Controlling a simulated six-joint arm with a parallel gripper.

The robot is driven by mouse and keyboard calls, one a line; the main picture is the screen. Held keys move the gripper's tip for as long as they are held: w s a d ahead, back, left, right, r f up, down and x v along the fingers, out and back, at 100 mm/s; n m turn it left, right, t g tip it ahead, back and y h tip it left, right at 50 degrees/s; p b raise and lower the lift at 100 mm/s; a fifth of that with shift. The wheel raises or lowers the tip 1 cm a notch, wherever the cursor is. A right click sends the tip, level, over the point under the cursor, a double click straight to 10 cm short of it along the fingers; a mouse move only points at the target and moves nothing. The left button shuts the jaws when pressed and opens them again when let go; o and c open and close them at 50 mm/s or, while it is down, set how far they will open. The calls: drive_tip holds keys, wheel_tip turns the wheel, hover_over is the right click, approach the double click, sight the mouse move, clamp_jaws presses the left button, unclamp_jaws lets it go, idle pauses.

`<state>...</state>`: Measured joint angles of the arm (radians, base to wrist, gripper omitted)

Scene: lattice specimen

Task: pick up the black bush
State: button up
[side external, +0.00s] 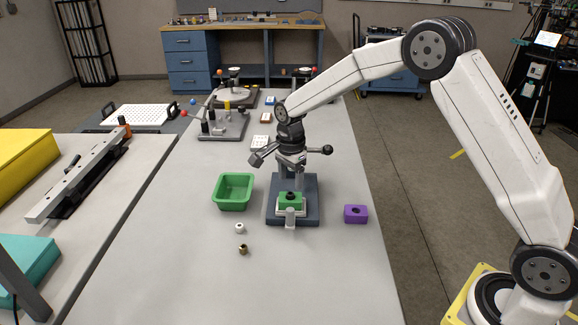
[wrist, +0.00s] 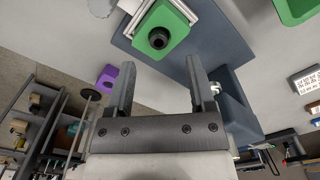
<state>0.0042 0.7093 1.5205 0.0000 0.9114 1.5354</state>
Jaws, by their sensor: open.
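The black bush (side external: 290,196) sits in the top of a green block (side external: 284,209) on the press base (side external: 311,214). In the wrist view the bush (wrist: 158,39) shows as a dark ring in the green block (wrist: 174,47), just beyond and between my fingertips.
The press handle with a black ball (side external: 328,150) stands close to my wrist. A green bin (side external: 234,205) is left of the press and a purple block (side external: 356,214) right. A white ring (side external: 239,228) and a brass bush (side external: 243,249) lie in front.

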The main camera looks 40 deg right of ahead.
sight(290, 194)
drive_tip(key=shift+a+f, duration=0.15)
drive_tip(key=shift+f, duration=2)
drive_tip(key=shift+s, duration=0.1)
